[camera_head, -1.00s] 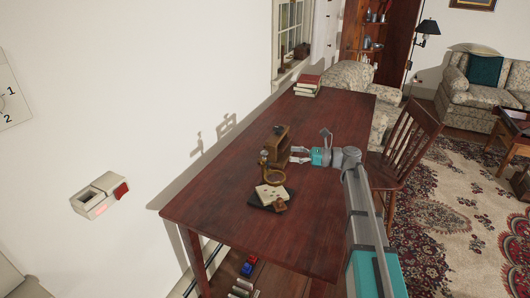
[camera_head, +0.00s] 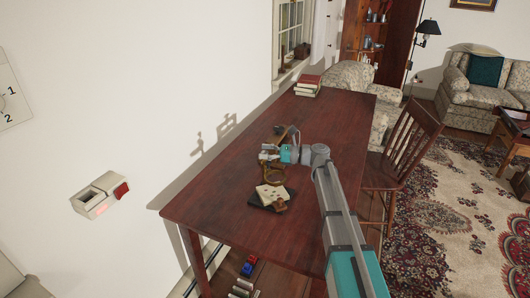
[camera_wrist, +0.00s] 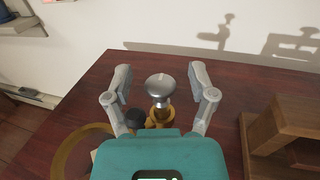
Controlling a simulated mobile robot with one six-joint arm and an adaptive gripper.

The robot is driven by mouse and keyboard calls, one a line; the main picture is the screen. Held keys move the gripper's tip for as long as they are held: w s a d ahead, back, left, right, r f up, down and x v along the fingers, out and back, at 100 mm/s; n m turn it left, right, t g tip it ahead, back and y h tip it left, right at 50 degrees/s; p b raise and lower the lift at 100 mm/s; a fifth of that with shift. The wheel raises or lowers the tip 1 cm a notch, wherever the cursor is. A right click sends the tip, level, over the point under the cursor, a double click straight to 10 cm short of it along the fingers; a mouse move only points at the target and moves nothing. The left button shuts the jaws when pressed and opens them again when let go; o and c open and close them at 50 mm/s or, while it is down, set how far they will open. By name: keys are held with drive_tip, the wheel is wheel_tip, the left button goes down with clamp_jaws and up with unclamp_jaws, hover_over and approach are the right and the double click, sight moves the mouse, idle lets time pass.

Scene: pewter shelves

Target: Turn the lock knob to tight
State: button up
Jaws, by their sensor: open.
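A rounded silver knob (camera_wrist: 159,86) stands on a brass collar (camera_wrist: 161,117) in the wrist view, between my two fingers. A smaller black knob (camera_wrist: 135,120) sits just left of it, partly behind my gripper. I cannot tell from any marking which is the lock knob or how it is set. My gripper (camera_wrist: 160,73) is open, with one finger on each side of the silver knob and a gap on both sides. In the head view my gripper (camera_head: 265,153) is over the brass instrument on the table and hides its top.
A brass ring (camera_head: 283,176) and a pale card (camera_head: 267,193) on a dark board lie in front. A wooden box (camera_wrist: 280,125) stands close on the right in the wrist view. Books (camera_head: 307,87) lie at the far end of the table (camera_head: 215,205); its near part is clear.

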clamp_jaws()
idle(0.3)
drive_tip(key=shift+s+m+t, duration=0.15)
drive_tip(key=shift+m+t, duration=0.45)
drive_tip(key=shift+t, duration=0.3)
drive_tip(key=m+t+h, duration=0.1)
drive_tip(key=t, duration=0.1)
drive_tip(key=shift+m+t, duration=0.4)
drive_tip(key=m+t+h, duration=0.2)
drive_tip(key=t, duration=0.1)
drive_tip(key=m+t+h, duration=0.3)
drive_tip(key=t, duration=0.1)
drive_tip(key=shift+m, duration=0.3)
drive_tip(key=m+t+h, duration=0.2)
drive_tip(key=m+h, duration=0.1)
drive_tip(key=h, duration=0.1)
drive_tip(key=m+t+h, duration=0.2)
drive_tip(key=m+h, duration=0.1)
drive_tip(key=h, duration=0.1)
drive_tip(key=shift+a, duration=0.1)
drive_tip(key=shift+m+t+h, duration=0.4)
drive_tip(key=shift+m+h, duration=1.3)
drive_tip(key=shift+h, duration=1.1)
